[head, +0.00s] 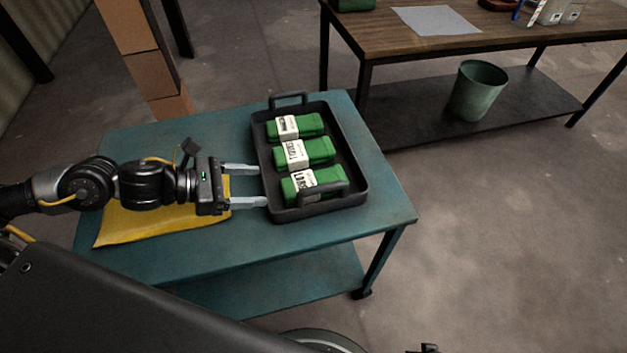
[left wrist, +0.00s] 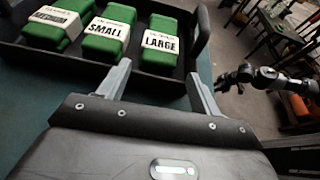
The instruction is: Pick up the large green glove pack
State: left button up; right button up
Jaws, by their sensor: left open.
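The large green glove pack (head: 328,175) lies in a dark tray (head: 361,185), nearest me of three green packs. Its white label reads LARGE, and the tray's near handle crosses in front of it. In the left wrist view the large pack (left wrist: 160,42) is the rightmost. My left gripper (head: 263,185) is open and empty, its fingertips at the tray's left wall, short of the pack. In the left wrist view its fingers (left wrist: 159,72) stand apart below the pack. Part of my right arm shows at that view's upper right; its jaw state is unclear.
The SMALL pack (head: 317,150) lies in the middle of the tray and another pack (head: 309,124) at the far end. The tray stands on a teal cart (head: 385,208) beside a yellow sheet (head: 135,226). A wooden table (head: 385,41) and a green bin (head: 476,92) stand behind.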

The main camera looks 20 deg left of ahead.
aim_at(294, 185)
pick_arm(q)
jog(key=shift+x, duration=1.25)
pick_arm(e)
jog(key=shift+s+d+f, duration=0.1)
jog(key=shift+s+f, duration=0.2)
jog(key=shift+f, duration=0.35)
pick_arm(q)
jog(key=p+x, duration=0.1)
jog(key=x, duration=0.3)
jog(key=shift+w+r, duration=0.1)
jog(key=shift+w+d+f, duration=0.25)
jog(key=shift+d+f, duration=0.05)
jog(key=shift+d, duration=0.15)
pick_arm(e)
jog(key=shift+s+d+f, duration=0.2)
jog(key=shift+s+f, duration=0.15)
jog(key=shift+f, duration=0.25)
jog(key=shift+s+d+f, duration=0.15)
jog(key=shift+s+f, duration=0.15)
jog(key=shift+f, duration=0.3)
pick_arm(q)
jog(key=shift+c, duration=0.5)
jog(key=c, duration=0.6)
